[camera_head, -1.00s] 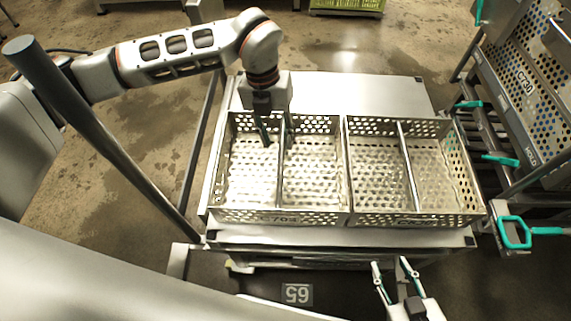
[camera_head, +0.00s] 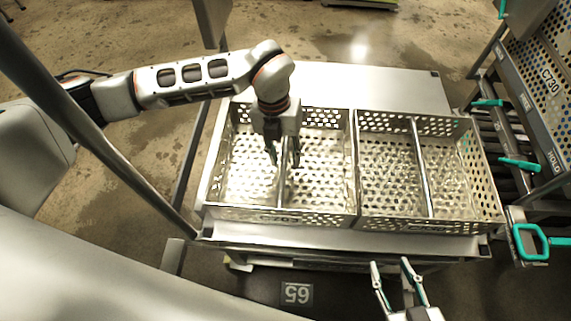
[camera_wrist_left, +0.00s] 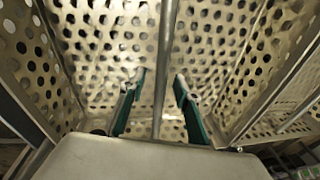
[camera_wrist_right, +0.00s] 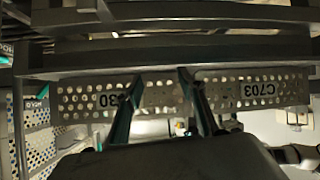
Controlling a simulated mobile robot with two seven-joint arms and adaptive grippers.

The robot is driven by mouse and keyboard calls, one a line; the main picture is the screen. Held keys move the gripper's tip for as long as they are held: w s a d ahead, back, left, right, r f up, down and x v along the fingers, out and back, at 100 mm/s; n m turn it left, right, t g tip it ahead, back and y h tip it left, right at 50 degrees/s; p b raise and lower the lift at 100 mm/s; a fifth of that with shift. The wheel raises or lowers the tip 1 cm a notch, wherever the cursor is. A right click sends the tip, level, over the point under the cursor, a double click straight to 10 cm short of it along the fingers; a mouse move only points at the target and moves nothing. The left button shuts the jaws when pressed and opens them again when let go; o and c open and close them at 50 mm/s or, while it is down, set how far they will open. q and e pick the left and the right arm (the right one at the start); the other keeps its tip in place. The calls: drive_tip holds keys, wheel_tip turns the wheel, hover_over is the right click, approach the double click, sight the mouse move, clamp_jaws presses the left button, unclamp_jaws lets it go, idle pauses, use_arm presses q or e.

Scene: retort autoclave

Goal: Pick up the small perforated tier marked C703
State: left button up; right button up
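The small perforated tier C703 (camera_head: 280,217) is the left one of two open metal boxes on a pale cart top. Its label reads upside down in the right wrist view (camera_wrist_right: 225,95). A divider bar runs down its middle, front to back. My left gripper (camera_head: 283,158) is inside this tier, pointing down, one finger on each side of the bar. In the left wrist view, the open fingers (camera_wrist_left: 160,82) straddle the bar with gaps on both sides. My right gripper (camera_head: 391,264) is open and empty in front of the cart.
A similar perforated tier (camera_head: 430,226) stands close beside it on the right. The cart top (camera_head: 370,85) is bare behind both. A rack with a perforated C730 panel (camera_head: 535,75) and teal handles stands at the right. A floor plate (camera_head: 297,294) reads 65.

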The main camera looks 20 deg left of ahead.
use_arm(q)
drive_tip(key=shift+r, duration=0.1)
clamp_jaws()
drive_tip(key=shift+r, duration=0.1)
